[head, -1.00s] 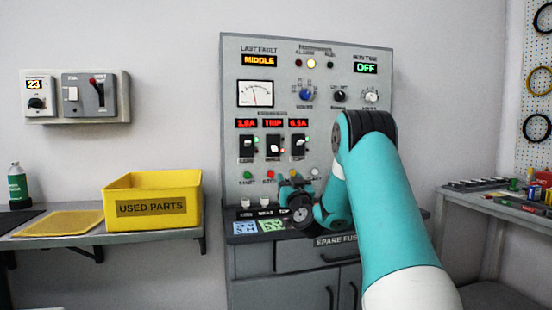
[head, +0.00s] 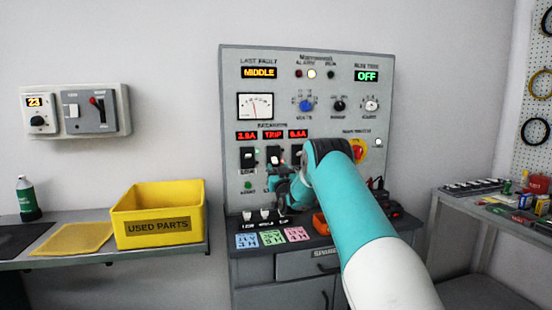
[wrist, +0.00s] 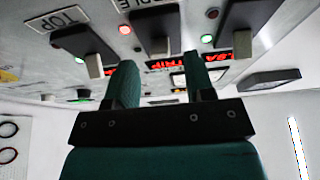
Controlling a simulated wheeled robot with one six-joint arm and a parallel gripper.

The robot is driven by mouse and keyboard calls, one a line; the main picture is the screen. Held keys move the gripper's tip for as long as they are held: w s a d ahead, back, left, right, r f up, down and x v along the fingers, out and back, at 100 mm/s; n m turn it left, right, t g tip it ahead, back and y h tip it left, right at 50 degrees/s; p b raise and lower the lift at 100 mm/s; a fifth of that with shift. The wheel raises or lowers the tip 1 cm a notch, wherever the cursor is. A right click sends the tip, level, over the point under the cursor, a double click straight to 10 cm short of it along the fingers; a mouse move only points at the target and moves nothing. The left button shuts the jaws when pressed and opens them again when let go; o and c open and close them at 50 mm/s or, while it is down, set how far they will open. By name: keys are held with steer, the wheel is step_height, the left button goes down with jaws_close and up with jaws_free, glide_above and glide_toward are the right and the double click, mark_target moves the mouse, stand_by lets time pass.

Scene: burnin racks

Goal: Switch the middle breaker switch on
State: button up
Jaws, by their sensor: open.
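The middle breaker switch (head: 271,160) is a dark block with a pale lever, in the row of three on the grey panel (head: 235,90). The red display above it (head: 272,135) reads TRIP. In the wrist view the middle breaker (wrist: 150,27) hangs near the top, its label partly cut off, with a lit red lamp (wrist: 125,29) beside it. My gripper (wrist: 160,70) is open and empty, its two green fingers pointing at the panel close to the middle breaker's lever; contact cannot be told. In the head view my gripper (head: 284,186) is below the breakers, partly hidden by my arm.
Neighbouring breakers stand close on both sides, the left one (head: 247,157) and the right one, partly hidden by my arm. Coloured cards (head: 271,239) lie on the ledge below. A yellow bin (head: 158,226) stands on the left shelf. A red-and-yellow knob (head: 358,150) is right of my arm.

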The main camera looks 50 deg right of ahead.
mark_target(275, 160)
steer(key=shift+x, duration=1.2)
steer(key=shift+c, duration=0.2)
jaws_close()
